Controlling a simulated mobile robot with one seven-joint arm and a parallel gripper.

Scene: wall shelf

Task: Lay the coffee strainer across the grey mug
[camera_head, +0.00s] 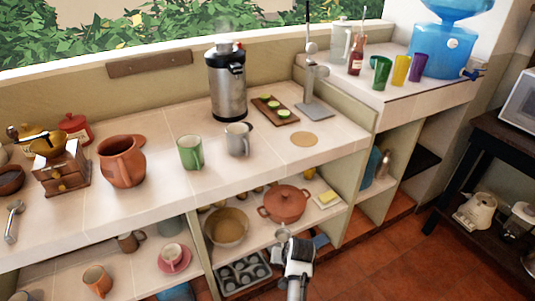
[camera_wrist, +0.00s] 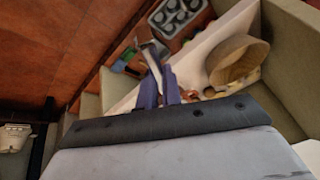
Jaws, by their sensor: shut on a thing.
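The grey mug (camera_head: 238,140) stands upright on the upper counter, just right of the green mug (camera_head: 190,153). My gripper (camera_head: 285,238) is low in front of the lower shelf, to the right of and below the grey mug, apart from it. In the wrist view my gripper (camera_wrist: 160,86) has its dark blue fingers shut on a thin, greyish metal piece, which I take to be the coffee strainer (camera_wrist: 152,56). Its small round end (camera_head: 282,233) seems to show in the head view. Much of it is hidden or too small to tell.
A steel urn (camera_head: 226,83), a board with green slices (camera_head: 275,109) and a round tan mat (camera_head: 304,139) are on the counter.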

